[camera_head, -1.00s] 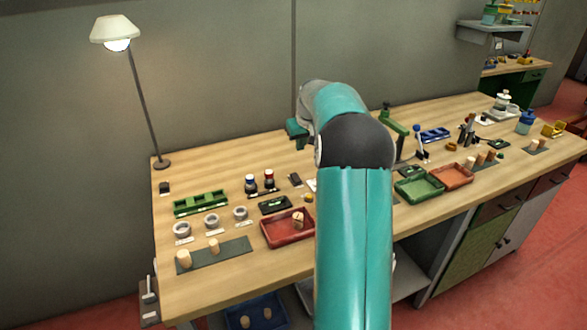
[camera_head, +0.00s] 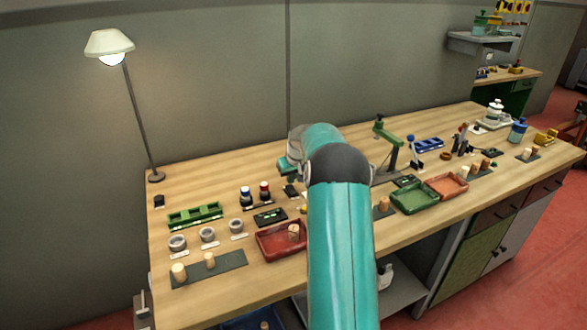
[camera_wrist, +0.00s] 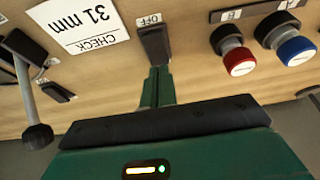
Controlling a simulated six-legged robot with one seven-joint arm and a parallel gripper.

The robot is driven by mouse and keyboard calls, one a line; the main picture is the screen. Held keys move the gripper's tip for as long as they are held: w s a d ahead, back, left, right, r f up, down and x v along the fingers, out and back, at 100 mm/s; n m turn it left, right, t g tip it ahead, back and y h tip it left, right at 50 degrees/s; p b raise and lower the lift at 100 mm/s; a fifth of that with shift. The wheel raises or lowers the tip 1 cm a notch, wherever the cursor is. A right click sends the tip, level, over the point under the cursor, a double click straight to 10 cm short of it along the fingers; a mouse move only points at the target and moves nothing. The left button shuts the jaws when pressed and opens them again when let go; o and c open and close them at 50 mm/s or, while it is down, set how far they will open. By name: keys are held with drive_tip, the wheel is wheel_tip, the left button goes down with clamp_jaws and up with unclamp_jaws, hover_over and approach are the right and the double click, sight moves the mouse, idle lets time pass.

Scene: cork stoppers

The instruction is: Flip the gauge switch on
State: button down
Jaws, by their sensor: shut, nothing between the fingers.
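A black rocker switch (camera_wrist: 155,45) stands on the wooden bench in the wrist view, with a white OFF label (camera_wrist: 150,19) beside it. My gripper (camera_wrist: 157,73) is shut and empty, its green fingertips right at the near end of the switch; I cannot tell whether they touch it. A white card (camera_wrist: 78,25) reading CHECK 31 mm lies to the left of the switch. In the head view my gripper (camera_head: 287,172) is low over the bench, just above the small dark switch (camera_head: 290,190), partly hidden by my arm.
A red-topped knob (camera_wrist: 238,62) and a blue-topped knob (camera_wrist: 296,50) stand right of the switch in the wrist view. A lever (camera_wrist: 32,105) stands at left. In the head view, a red tray (camera_head: 270,250) and a green device (camera_head: 270,217) lie in front of the switch.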

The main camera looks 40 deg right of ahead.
sight(292, 190)
drive_tip(key=shift+s+x, duration=0.2)
drive_tip(key=shift+x, duration=0.85)
drive_tip(key=shift+f, duration=0.1)
drive_tip(key=shift+w+f, duration=0.2)
drive_tip(key=shift+f, duration=0.15)
drive_tip(key=shift+s, duration=0.1)
drive_tip(key=shift+s+a+f, duration=0.2)
drive_tip(key=shift+s, duration=0.6)
drive_tip(key=shift+a+r, duration=0.1)
drive_tip(key=shift+r, duration=0.2)
drive_tip(key=v, duration=1.4)
drive_tip(key=shift+w, duration=0.4)
